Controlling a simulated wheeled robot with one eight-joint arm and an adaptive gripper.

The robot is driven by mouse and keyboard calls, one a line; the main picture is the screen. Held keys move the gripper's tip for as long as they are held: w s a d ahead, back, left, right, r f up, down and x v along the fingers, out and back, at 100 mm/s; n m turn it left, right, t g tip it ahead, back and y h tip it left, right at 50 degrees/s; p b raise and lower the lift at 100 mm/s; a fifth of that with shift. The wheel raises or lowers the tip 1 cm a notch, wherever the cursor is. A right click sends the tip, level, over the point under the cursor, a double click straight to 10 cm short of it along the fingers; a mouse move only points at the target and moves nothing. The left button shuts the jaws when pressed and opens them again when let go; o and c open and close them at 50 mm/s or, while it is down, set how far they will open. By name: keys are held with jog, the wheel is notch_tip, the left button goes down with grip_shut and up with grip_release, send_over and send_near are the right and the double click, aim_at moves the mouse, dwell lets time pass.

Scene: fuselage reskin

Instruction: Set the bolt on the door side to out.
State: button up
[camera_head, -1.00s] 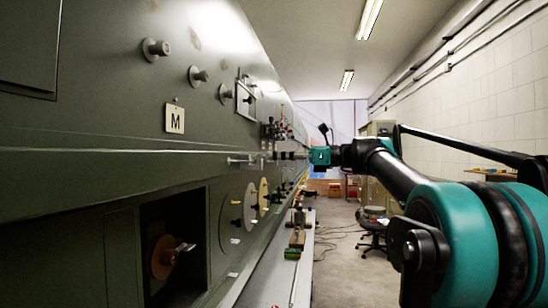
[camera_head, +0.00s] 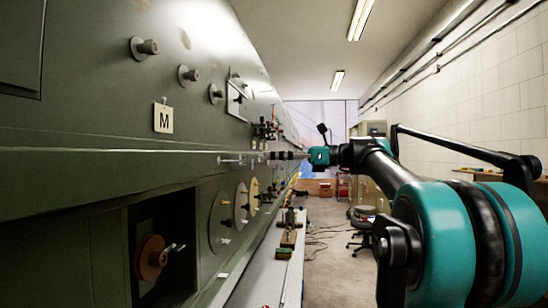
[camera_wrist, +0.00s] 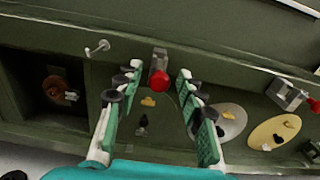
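In the wrist view a small grey metal block with a red knob (camera_wrist: 159,79) sits on the green panel, between my fingertips in the picture. My gripper (camera_wrist: 158,90) is open, with one green-padded finger on each side of the knob; I see no contact. A second grey block with a red knob (camera_wrist: 289,95) is at the right. Which of them is the door-side bolt, and its position, I cannot tell. A pale bent handle (camera_wrist: 97,48) stands out at the left. In the head view my gripper (camera_head: 283,155) is small beside the panel, and the red knobs cannot be made out.
A square recess holds a copper-coloured disc with a handle (camera_head: 153,257). Round plates (camera_head: 221,222) sit below the gripper. A plate marked M (camera_head: 163,118) and several round knobs (camera_head: 144,47) are above. A ledge (camera_head: 275,272) carries small items. A stool (camera_head: 363,228) stands on the floor.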

jog(key=s+d, duration=0.2)
jog(key=d, duration=0.9)
jog(key=shift+d, duration=0.2)
jog(key=shift+s, duration=0.1)
